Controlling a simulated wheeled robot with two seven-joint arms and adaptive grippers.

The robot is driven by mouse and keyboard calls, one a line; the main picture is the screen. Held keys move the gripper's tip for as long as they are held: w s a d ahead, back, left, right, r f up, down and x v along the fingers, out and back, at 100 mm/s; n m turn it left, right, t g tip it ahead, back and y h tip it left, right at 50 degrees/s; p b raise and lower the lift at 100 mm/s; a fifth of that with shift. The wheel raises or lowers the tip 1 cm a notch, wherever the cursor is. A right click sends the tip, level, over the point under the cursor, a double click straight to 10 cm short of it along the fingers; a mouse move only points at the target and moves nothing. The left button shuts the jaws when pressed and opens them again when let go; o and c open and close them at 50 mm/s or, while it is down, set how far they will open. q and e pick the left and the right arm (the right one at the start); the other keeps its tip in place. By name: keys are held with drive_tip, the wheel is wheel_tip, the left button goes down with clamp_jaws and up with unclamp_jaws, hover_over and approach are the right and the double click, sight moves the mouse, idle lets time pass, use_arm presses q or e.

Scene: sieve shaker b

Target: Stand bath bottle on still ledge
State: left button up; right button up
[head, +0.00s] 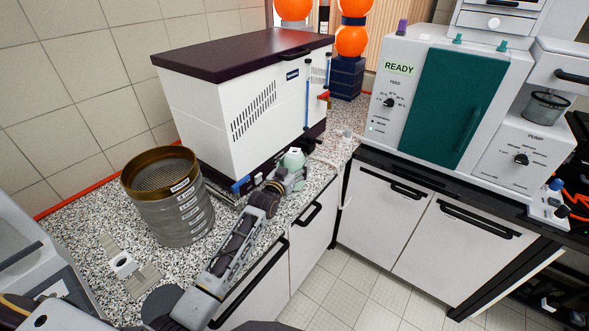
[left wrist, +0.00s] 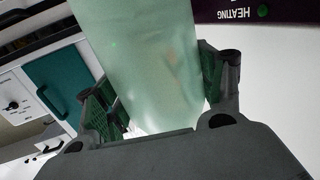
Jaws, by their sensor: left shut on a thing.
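The bath bottle, a pale green translucent bottle, shows in the head view (head: 294,158) in front of the white still (head: 275,105) with its dark lid. It fills the middle of the left wrist view (left wrist: 140,60). My left gripper (head: 287,178) is shut on the bottle, with a finger on each side of it in the left wrist view (left wrist: 160,92). The bottle is close to the dark lower edge (head: 316,132) of the still; whether it touches that ledge I cannot tell. The bottle's base is hidden by the gripper. My right gripper is not in view.
A stack of sieves (head: 168,205) stands on the speckled counter (head: 85,205) at left. A small grey-white fitting (head: 122,264) lies in front of it. A machine with a teal door (head: 452,105) stands at right. A dark panel marked HEATING (left wrist: 250,10) is beside the bottle.

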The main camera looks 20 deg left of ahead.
use_arm(q)
drive_tip(key=shift+f, duration=0.8)
drive_tip(key=shift+f, duration=0.1)
drive_tip(key=o, duration=1.1)
drive_tip(key=shift+s+a, duration=0.15)
drive_tip(key=shift+s, duration=0.75)
drive_tip(key=shift+s+a, duration=0.15)
drive_tip(key=shift+s, duration=0.75)
drive_tip(key=s+a+b, duration=0.1)
drive_tip(key=s, duration=0.7)
drive_tip(key=shift+s+r, duration=0.15)
drive_tip(key=shift+r, duration=0.25)
drive_tip(key=shift+a, duration=0.1)
